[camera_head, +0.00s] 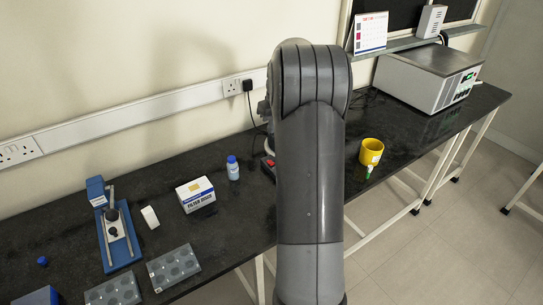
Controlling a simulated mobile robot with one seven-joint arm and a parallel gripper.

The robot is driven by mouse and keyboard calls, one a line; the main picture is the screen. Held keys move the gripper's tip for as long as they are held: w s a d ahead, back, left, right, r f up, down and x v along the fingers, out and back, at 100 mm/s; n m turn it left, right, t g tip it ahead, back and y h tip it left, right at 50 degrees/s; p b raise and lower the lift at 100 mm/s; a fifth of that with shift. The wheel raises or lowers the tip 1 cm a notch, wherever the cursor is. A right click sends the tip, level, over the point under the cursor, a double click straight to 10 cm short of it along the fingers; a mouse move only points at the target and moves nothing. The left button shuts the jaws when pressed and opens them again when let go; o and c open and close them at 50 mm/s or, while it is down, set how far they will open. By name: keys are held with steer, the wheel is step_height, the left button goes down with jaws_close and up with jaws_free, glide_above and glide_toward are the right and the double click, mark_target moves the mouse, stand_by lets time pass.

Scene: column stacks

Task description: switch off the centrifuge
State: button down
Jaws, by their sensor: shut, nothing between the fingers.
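No centrifuge can be made out for certain. My own arm stands in the middle of the view and hides the bench behind it. A small part of a dark device with red on it (268,166) shows at the arm's left edge; the rest is hidden, so I cannot tell what it is. A white box-shaped machine with a grey metal top (432,72) stands at the bench's far right, with a vented front panel; I cannot tell whether it is the centrifuge. My gripper is hidden behind the arm.
The black bench (240,222) runs along the wall. On its left are a blue stand (118,232), well plates (172,268), a filter box (195,194) and a blue-capped bottle (233,168). A yellow cup (371,151) stands right of my arm. A plug (247,85) sits in the wall socket.

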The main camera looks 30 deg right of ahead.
glide_toward(271, 163)
steer(key=f, duration=0.1)
steer(key=w+f, duration=0.1)
steer(key=f, duration=0.1)
steer(key=w+f, duration=0.1)
steer(key=f, duration=0.1)
steer(key=shift+d, duration=0.1)
steer(key=shift+f, duration=0.55)
steer(key=shift+s+f+t, duration=0.3)
steer(key=shift+t, duration=0.2)
steer(key=shift+s+f, duration=0.1)
steer(key=shift+f, duration=0.05)
stand_by(0.3)
